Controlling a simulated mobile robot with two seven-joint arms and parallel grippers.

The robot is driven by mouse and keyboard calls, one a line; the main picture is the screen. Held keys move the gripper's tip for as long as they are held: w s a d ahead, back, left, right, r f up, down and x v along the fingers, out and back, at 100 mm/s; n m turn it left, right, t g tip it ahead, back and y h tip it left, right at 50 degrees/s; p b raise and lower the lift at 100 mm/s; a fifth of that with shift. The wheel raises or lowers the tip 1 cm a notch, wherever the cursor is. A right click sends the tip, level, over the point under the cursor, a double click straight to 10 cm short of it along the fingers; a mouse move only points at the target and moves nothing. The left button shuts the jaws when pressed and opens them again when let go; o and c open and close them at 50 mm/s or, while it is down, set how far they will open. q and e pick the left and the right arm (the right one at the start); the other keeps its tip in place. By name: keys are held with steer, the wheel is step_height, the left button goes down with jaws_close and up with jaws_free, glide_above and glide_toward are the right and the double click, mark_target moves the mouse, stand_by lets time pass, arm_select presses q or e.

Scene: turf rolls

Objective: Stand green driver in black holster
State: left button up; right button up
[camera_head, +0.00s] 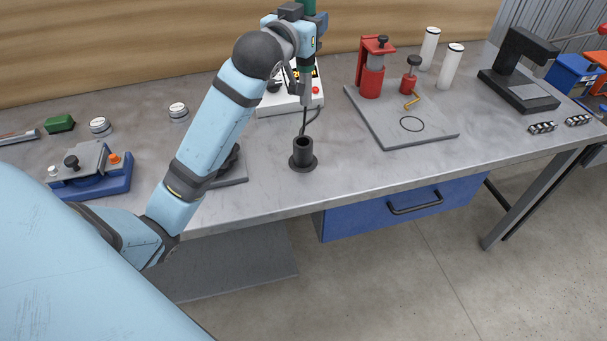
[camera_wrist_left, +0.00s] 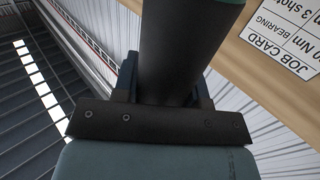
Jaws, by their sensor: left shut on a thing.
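The green driver (camera_head: 308,7) stands upright, its green top at the upper edge of the head view and its thin shaft pointing down. My left gripper (camera_head: 305,42) is shut on it. In the left wrist view the driver's dark body (camera_wrist_left: 180,50), with a green edge at the top, sits between the fingers (camera_wrist_left: 165,88). The black holster (camera_head: 303,156) is a short upright tube with a round flange on the bench. The shaft's lower end shows just above the holster's mouth; whether it has entered is unclear. My right gripper is not in view.
Behind the holster is a white box (camera_head: 290,104) with a red button and dark cable. To the right, a grey plate (camera_head: 420,132) carries red fixtures. A blue fixture (camera_head: 92,182) is at left. The bench (camera_head: 365,170) is clear right of the holster.

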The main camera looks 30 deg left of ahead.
mark_target(306, 103)
arm_select(q)
steer(key=shift+a+r, duration=0.25)
steer(key=shift+r, duration=0.05)
steer(key=shift+a+f, duration=0.1)
steer(key=shift+f+b, duration=0.95)
steer(key=shift+f, duration=8.6)
steer(key=shift+f, duration=0.2)
steer(key=o, duration=1)
steer(key=shift+r, duration=0.1)
